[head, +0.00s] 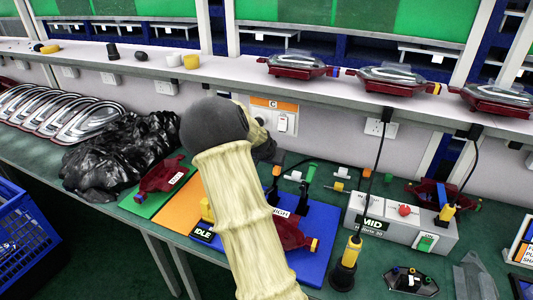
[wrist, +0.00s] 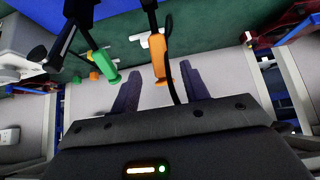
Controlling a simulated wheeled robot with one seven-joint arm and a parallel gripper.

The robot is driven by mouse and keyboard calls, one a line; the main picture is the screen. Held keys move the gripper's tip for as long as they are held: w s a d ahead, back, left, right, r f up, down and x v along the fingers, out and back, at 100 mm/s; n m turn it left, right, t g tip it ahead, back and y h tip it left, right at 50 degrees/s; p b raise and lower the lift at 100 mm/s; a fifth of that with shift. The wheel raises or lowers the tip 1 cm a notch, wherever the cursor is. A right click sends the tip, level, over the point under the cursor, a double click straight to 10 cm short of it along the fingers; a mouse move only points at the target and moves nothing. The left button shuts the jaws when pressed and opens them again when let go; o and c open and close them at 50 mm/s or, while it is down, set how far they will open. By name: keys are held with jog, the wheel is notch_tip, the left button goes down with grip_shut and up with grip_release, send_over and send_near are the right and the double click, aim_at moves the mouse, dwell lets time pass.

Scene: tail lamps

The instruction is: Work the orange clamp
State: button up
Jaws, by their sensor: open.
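The orange clamp shows in the wrist view as an orange handle (wrist: 158,55) on a black lever. Its lower end lies in the gap between my gripper's fingers (wrist: 159,72); I cannot tell whether it is at the same depth. My gripper is open, and no finger visibly touches the handle. In the head view the orange tip (head: 277,171) stands above the blue board (head: 308,256), right of my arm. A second clamp with a green handle (wrist: 103,65) is beside it, left in the wrist view; it also shows in the head view (head: 311,173). My arm hides much of the clamps' base.
A dark red lamp housing (head: 290,232) lies on the blue board. A grey box marked MID (head: 400,221) stands to the right, with a hanging yellow-black tool (head: 347,262) before it. Black plastic sheeting (head: 120,150) lies to the left. A shelf (head: 230,75) runs above the bench.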

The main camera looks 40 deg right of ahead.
jog(key=v, duration=1)
jog(key=shift+r, duration=0.2)
jog(key=shift+a, duration=0.15)
jog(key=shift+s+a+f, duration=0.15)
jog(key=shift+a, duration=0.05)
jog(key=c, duration=0.6)
jog(key=s+a+f+y, duration=0.1)
jog(key=a, duration=0.1)
jog(key=a+f+n, duration=0.1)
jog(key=a, duration=0.1)
jog(key=s+a+f+n+y, duration=0.1)
jog(key=a, duration=0.2)
jog(key=shift+s+f+y, duration=0.25)
jog(key=shift+s+y, duration=0.05)
jog(key=shift+s, duration=0.05)
grip_shut()
jog(key=s+a+f+n+y, duration=0.1)
jog(key=s+a+n, duration=0.4)
jog(key=a, duration=0.5)
jog(key=s+a+f+n+g+y, duration=0.1)
jog(key=s+a+f+n+y, duration=0.1)
jog(key=s+a, duration=0.8)
jog(key=n+y, duration=0.1)
jog(key=n, duration=0.1)
jog(key=shift+f+n, duration=0.25)
jog(key=shift+n, duration=0.15)
jog(key=shift+a, duration=0.1)
